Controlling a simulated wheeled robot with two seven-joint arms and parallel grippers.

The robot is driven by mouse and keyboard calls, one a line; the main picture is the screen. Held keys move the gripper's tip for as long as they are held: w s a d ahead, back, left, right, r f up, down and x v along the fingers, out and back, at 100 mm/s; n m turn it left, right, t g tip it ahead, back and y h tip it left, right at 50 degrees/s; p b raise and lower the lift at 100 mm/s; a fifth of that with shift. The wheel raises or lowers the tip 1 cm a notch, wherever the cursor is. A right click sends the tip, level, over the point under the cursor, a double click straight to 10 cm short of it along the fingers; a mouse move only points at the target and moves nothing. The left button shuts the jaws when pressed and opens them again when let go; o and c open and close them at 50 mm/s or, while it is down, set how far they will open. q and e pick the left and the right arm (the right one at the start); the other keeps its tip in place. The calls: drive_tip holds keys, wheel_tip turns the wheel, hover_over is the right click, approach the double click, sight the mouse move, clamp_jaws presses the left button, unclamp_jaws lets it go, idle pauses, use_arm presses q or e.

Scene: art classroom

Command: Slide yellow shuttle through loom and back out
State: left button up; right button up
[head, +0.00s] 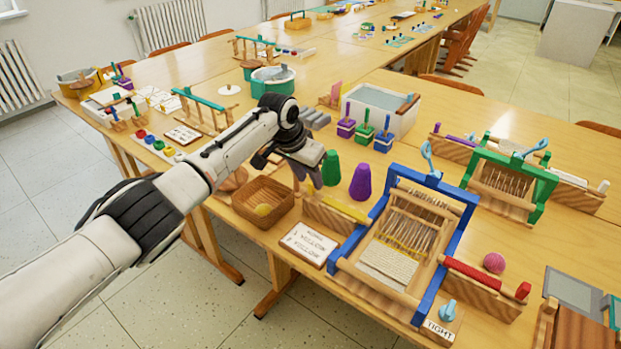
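The yellow shuttle (338,207) lies in a wooden holder (328,218) just left of the blue-framed loom (437,281). The loom has pale warp threads, a woven cream part at the front and a yellow line across the threads. A light-blue lever stands at its back. My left gripper (309,181) points down above the far left end of the shuttle's holder, behind the wicker basket. Its two fingers show apart with nothing between them, and it looks clear of the shuttle. My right gripper is out of view.
A red shuttle (473,268) lies in a holder right of the loom. Green (331,168) and purple (360,182) cones stand behind the yellow shuttle. A wicker basket (272,220) and a lettered card (309,244) are at the front left. A green loom (543,186) stands behind right.

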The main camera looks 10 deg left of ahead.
use_arm(q)
drive_tip(key=shift+s, duration=0.15)
drive_tip(key=shift+r, duration=0.3)
drive_tip(key=v, duration=0.9)
drive_tip(key=shift+r+p, duration=0.3)
drive_tip(key=shift+s, duration=0.15)
